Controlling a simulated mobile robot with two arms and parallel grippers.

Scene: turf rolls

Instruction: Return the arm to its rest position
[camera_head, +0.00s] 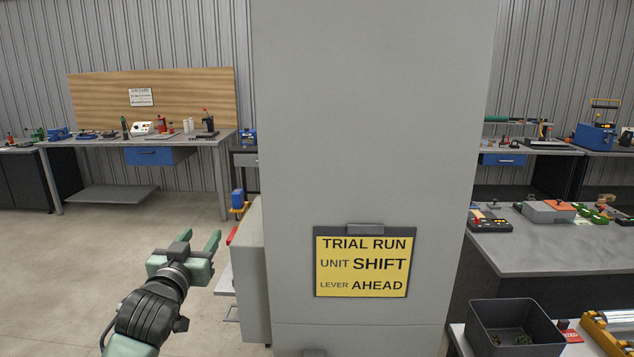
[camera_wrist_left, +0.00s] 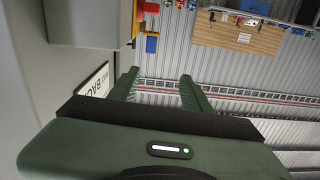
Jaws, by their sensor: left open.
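My left forearm comes up from the bottom left. My right gripper is not in either view.
A grey column (camera_head: 370,120) with a yellow sign (camera_head: 363,266) stands straight ahead. A workbench (camera_head: 185,140) is at the back left. A dark bin (camera_head: 515,325) and a grey bench (camera_head: 540,245) are at right. The floor (camera_head: 60,260) at left is clear.

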